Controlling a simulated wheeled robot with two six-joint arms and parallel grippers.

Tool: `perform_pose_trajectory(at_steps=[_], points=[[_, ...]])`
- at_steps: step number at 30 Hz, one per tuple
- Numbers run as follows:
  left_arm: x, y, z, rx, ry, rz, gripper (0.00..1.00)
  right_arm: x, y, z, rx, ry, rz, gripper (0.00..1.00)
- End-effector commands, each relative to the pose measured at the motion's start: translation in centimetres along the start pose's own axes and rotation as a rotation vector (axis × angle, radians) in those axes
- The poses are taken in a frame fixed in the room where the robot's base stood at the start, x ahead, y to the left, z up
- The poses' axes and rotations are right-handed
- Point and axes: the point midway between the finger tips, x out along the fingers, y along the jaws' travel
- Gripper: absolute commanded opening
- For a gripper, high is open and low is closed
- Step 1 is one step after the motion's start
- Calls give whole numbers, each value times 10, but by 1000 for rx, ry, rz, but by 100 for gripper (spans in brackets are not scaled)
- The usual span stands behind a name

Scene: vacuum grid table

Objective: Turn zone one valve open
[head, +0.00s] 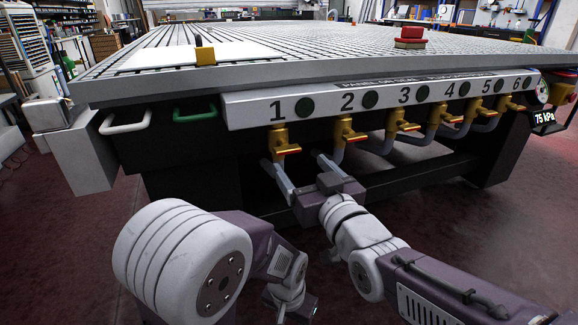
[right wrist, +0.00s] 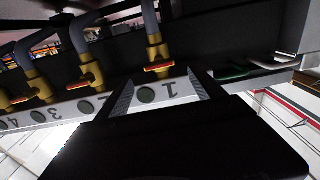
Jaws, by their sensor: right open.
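The zone one valve (head: 278,137) is a brass body on a grey pipe below the number 1 on the panel. Its red handle (head: 288,150) lies crosswise to the pipe. My right gripper (head: 291,158) is open just below and in front of this valve, one finger toward each side. In the right wrist view the valve (right wrist: 157,52) and its red handle (right wrist: 159,66) show between and beyond the fingertips (right wrist: 161,74). I cannot tell whether a finger touches the handle. My left arm shows at lower left in the head view, but its jaws are out of sight.
Valve two (head: 345,130) stands close to the right, with several more brass valves beyond it. The numbered panel (head: 320,98) and grid table edge (head: 300,80) overhang. White (head: 124,123) and green (head: 194,112) handles are at left. A display (head: 544,118) reads 75 kPa.

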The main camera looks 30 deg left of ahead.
Motion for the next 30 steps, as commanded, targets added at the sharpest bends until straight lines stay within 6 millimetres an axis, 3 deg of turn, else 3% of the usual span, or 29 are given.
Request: perform_pose_trajectory(at_steps=[4,9,15,25,26,30], points=[[-12,0,-1,0,0,0,38,16,0,-4,0,-3,1,78],[-31,1,-3,0,0,0,38,53,1,-6,0,-4,1,78],[-45,1,-5,0,0,0,38,84,1,-4,0,-2,2,78],[-45,1,-5,0,0,0,38,90,1,-1,0,-1,2,78],[-45,1,-5,0,0,0,38,90,1,-1,0,-1,2,75],[-45,1,-5,0,0,0,38,90,1,-1,0,-1,2,36]])
